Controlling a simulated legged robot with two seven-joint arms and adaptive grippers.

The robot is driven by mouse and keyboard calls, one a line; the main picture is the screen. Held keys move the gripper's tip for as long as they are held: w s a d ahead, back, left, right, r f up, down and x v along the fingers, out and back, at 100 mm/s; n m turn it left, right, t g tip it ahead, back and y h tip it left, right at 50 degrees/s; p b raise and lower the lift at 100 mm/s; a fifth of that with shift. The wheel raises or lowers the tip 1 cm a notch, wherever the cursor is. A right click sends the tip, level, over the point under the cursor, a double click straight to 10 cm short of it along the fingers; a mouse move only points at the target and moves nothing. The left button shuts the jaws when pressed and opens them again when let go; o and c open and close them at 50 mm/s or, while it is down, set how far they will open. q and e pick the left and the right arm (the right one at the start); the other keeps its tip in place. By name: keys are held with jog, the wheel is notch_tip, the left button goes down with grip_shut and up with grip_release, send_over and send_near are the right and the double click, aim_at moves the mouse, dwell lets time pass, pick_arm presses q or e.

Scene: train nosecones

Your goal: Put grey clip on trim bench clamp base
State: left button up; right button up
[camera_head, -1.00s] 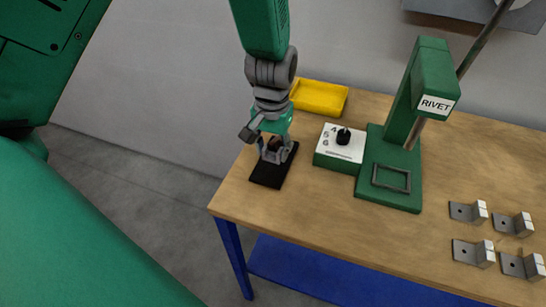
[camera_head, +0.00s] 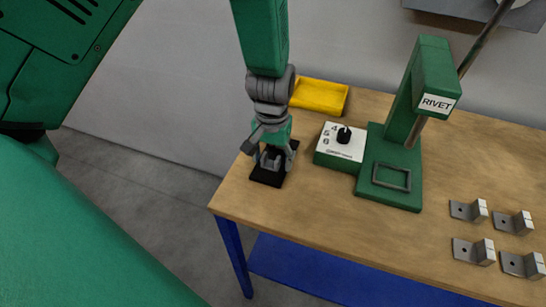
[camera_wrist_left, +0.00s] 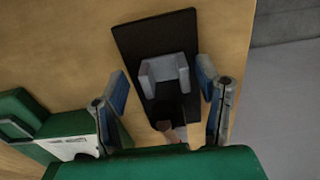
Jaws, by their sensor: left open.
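The black clamp base (camera_head: 266,179) lies flat near the table's left end. In the left wrist view it is a long black plate (camera_wrist_left: 143,38). A light grey U-shaped clip (camera_wrist_left: 165,72) stands on the plate. The clip also shows small in the head view (camera_head: 269,161). My left gripper (camera_wrist_left: 166,84) is open, with one blue-padded finger on each side of the clip and visible gaps between. In the head view the left gripper (camera_head: 272,157) is low over the base and partly hides it. A small brownish part (camera_wrist_left: 170,131) shows on the plate's near end. My right gripper is not in view.
A white-topped green control box (camera_head: 341,146) and the green RIVET press (camera_head: 390,180) stand right of the base. A yellow tray (camera_head: 320,97) is behind. Several metal brackets (camera_head: 474,252) lie at the right. The front middle of the wooden table (camera_head: 320,220) is clear.

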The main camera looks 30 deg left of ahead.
pick_arm(q)
notch_tip(320, 180, up, 12)
jog(key=shift+a+r, duration=0.1)
dwell(0.4)
dwell(0.4)
